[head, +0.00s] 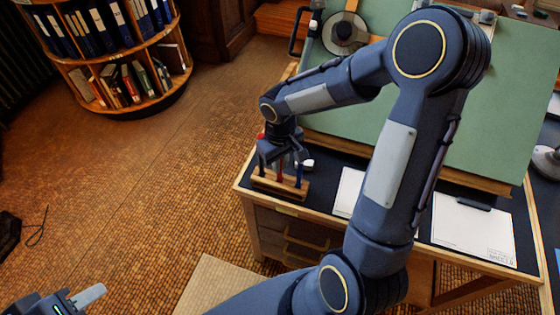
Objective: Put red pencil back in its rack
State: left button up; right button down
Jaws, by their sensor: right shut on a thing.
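A small wooden rack (270,187) stands at the left front corner of the desk, with dark blue uprights showing at it. My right gripper (281,161) is directly over the rack, pointing down, shut on the red pencil (280,172). The pencil is upright, and its lower part shows at the middle of the rack. I cannot tell whether its end sits in a slot. The gripper hides its upper part. My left gripper (88,297) is at the bottom left, away from the desk. Only one light finger shows clearly, so its opening is unclear.
A green drafting board (480,130) rises behind the rack. White paper (349,190) and a sheet with a dark clip (470,228) lie to the right on the desk. A round bookshelf (125,55) stands far left. The floor between is clear.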

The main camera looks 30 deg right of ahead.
jog(key=shift+f+b, duration=0.4)
dwell(0.5)
jog(key=c, duration=1.4)
grip_release()
jog(key=shift+o, duration=0.2)
jog(key=shift+r, duration=3.9)
jog(key=shift+s, duration=0.1)
